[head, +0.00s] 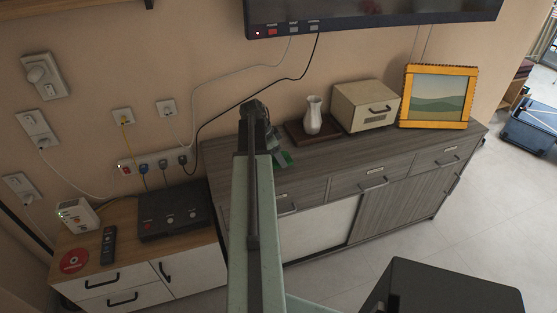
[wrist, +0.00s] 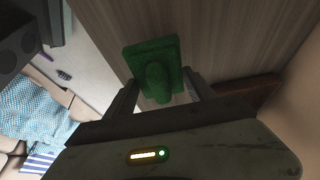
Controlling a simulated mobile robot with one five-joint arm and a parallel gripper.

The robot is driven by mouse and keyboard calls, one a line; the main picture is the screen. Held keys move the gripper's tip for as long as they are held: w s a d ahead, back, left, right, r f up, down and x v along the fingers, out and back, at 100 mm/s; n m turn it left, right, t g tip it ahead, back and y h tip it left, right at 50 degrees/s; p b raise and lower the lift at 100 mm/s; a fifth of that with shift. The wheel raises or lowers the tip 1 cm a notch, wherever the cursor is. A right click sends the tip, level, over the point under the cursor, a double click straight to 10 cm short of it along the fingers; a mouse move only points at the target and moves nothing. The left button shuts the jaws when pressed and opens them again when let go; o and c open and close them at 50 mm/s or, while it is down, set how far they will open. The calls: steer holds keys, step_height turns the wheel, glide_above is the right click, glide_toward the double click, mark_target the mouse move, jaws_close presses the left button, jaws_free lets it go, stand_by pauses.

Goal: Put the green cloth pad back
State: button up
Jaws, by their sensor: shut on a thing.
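The green cloth pad (wrist: 150,57) is a square green block with a rounded grip. It is between the fingers of my gripper (wrist: 162,92), which is shut on it. In the head view a small part of the green pad (head: 285,158) shows beside my arm, over the left part of the grey wooden sideboard's top (head: 350,148). My gripper (head: 277,150) is mostly hidden behind my arm there. I cannot tell whether the pad touches the top.
A dark wooden tray (head: 297,136) with a white vase (head: 312,114) stands just right of my gripper. A beige box (head: 365,105) and an orange-framed picture (head: 438,97) stand farther right. Left is a low cabinet (head: 120,250) with a black device (head: 172,211). Cables hang on the wall.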

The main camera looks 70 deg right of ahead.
steer(key=shift+w+d, duration=0.15)
step_height(320, 180, down, 4)
steer(key=b, duration=0.4)
steer(key=shift+w+d, duration=0.1)
steer(key=shift+d, duration=0.05)
steer(key=shift+r, duration=0.25)
steer(key=shift+f, duration=0.15)
steer(key=o, duration=1.2)
